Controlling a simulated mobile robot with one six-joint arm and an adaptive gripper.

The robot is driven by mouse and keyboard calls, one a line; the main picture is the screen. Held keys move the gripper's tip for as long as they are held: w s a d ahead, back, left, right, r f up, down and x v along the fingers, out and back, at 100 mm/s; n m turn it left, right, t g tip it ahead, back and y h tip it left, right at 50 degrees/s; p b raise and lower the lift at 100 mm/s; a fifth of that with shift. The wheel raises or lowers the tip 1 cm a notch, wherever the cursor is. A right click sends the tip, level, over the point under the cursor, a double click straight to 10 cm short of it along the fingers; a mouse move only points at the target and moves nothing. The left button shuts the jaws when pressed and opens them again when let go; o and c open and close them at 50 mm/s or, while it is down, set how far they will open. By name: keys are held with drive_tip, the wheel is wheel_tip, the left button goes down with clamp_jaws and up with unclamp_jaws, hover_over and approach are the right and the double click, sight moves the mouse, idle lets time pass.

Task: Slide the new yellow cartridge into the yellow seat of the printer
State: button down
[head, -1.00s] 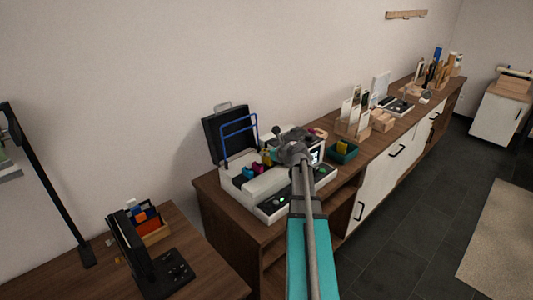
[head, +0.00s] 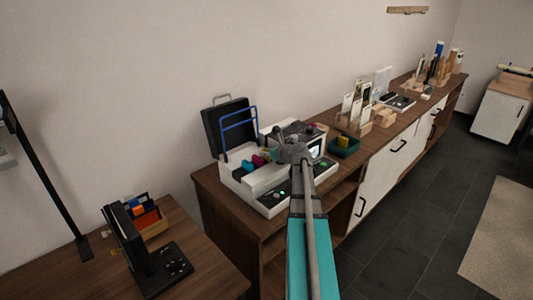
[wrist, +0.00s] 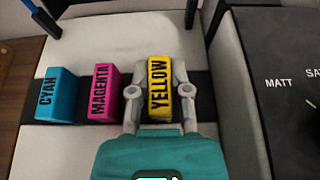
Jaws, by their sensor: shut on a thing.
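The yellow cartridge (wrist: 159,88), with its label facing up, is between the two fingers of my gripper (wrist: 160,92), which is shut on it. It is in line with the cyan cartridge (wrist: 54,95) and the magenta cartridge (wrist: 99,92), over the dark strip of the white printer (head: 236,177). My fingers and the cartridge hide the yellow seat, and I cannot tell how deep the cartridge sits. In the head view the yellow cartridge is a small patch beside the magenta one, and my wrist covers part of the printer.
A dark panel (wrist: 285,90) lies right of the cartridges. A teal bin (head: 344,150) with a yellow item stands to the right. A black stand (head: 140,245) is on the near table.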

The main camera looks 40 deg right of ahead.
drive_tip(key=shift+f, duration=0.25)
idle(0.3)
drive_tip(key=shift+c, duration=2.4)
unclamp_jaws()
drive_tip(key=shift+r+p, duration=4.4)
drive_tip(key=shift+r, duration=0.15)
